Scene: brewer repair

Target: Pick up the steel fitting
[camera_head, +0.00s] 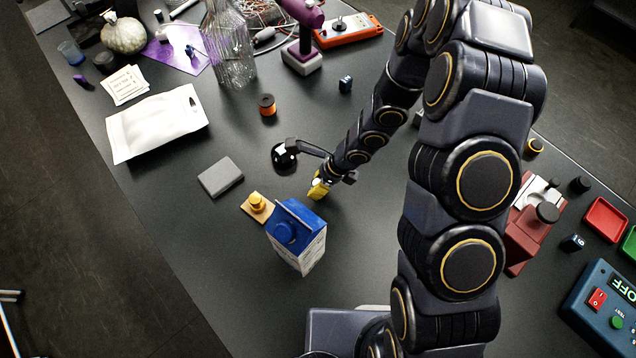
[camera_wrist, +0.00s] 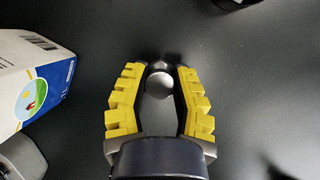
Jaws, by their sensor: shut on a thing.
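The steel fitting (camera_wrist: 159,83) is a small, round, shiny grey piece in the wrist view. It sits between the tips of the yellow-padded fingers of my gripper (camera_wrist: 160,76), which is shut on it. In the head view, my gripper (camera_head: 319,188) is low over the dark table, just behind the blue and white carton. The fitting cannot be made out clearly there, as the fingers hide it. I cannot tell whether it still touches the table.
The carton (camera_head: 311,252) stands close in front of my gripper and fills the left of the wrist view (camera_wrist: 30,75). An orange-yellow knobbed piece (camera_head: 257,203) and a grey block (camera_head: 221,177) lie to the left. The table right of my gripper is clear.

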